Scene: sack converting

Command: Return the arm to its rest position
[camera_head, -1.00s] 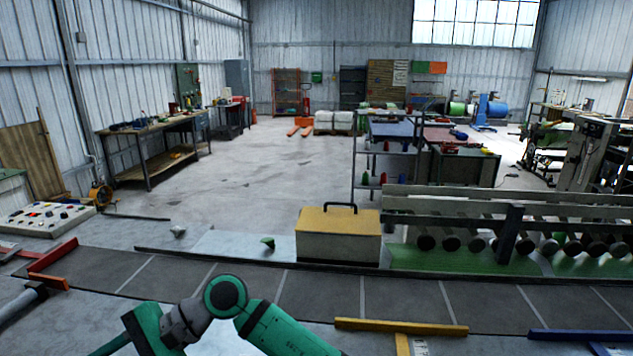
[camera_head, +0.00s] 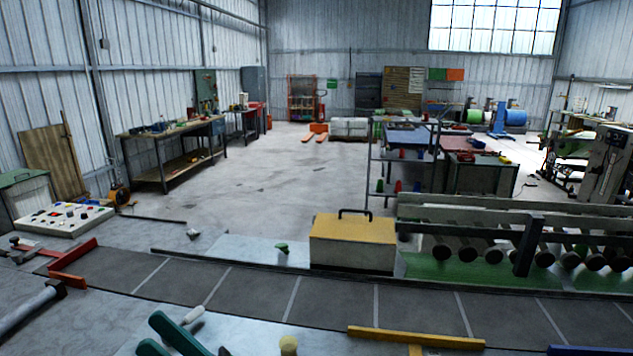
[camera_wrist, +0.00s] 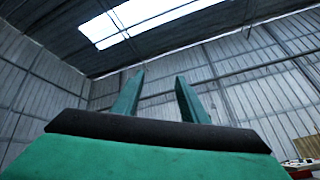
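My gripper (camera_wrist: 160,76) points upward in the wrist view, toward the wall and roof. Its two green fingers stand apart with nothing between them. In the head view, two green finger-like parts of my gripper (camera_head: 152,332) show at the bottom edge, left of centre. They are above or beside the near grey surface; I cannot tell the distance. The rest of my arm is almost wholly out of the head view.
A grey conveyor-like strip (camera_head: 250,291) crosses in front, with a yellow bar (camera_head: 415,337) and red bracket (camera_head: 72,264) along it. A yellow-topped box (camera_head: 352,242) stands beyond, left of a roller rack (camera_head: 480,235). A small white item (camera_head: 193,315) and yellow knob (camera_head: 288,345) lie near. Open floor (camera_head: 260,180) is behind.

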